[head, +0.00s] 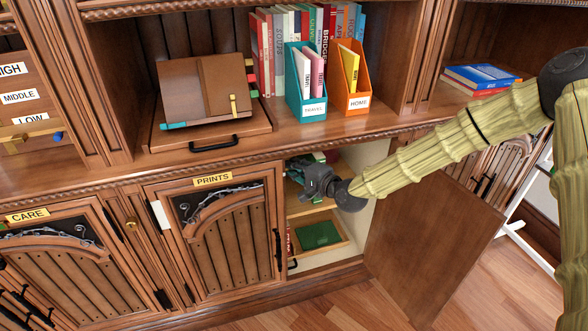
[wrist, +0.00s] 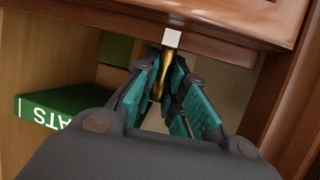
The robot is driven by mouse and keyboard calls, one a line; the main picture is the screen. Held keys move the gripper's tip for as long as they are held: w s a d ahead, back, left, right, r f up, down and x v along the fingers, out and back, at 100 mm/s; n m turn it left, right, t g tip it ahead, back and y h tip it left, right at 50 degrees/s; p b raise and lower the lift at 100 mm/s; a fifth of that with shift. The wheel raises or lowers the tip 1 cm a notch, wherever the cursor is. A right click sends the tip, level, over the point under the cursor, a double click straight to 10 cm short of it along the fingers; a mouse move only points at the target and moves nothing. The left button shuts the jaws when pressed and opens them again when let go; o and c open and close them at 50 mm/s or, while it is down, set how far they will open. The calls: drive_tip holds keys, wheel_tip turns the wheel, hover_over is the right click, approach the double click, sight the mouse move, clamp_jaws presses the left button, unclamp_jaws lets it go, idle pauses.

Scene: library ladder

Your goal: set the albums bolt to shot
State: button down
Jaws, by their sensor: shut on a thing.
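In the wrist view, a slim brass piece (wrist: 161,82), which looks like the albums bolt, hangs under the cupboard's top edge below a small white block (wrist: 171,39). My gripper (wrist: 168,68) has its teal-padded fingers around it and is shut on it. The fingers hide part of the brass piece, so I cannot tell its exact position. In the head view, my gripper (head: 312,182) is inside the open cupboard, under the counter edge; the bolt is hidden there. The cupboard door (head: 425,240) stands open at the right.
A green book with white lettering (wrist: 60,105) lies on the shelf left of my fingers. Lower in the cupboard is a green item in a wooden tray (head: 320,235). The closed PRINTS door (head: 225,240) is to the left.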

drive_tip(key=c, duration=1.5)
unclamp_jaws()
drive_tip(key=shift+w+r, duration=0.1)
drive_tip(key=shift+r, duration=0.3)
drive_tip(key=shift+f, duration=0.15)
drive_tip(key=v, duration=1.2)
drive_tip(key=shift+d, duration=0.1)
drive_tip(key=shift+f, duration=0.1)
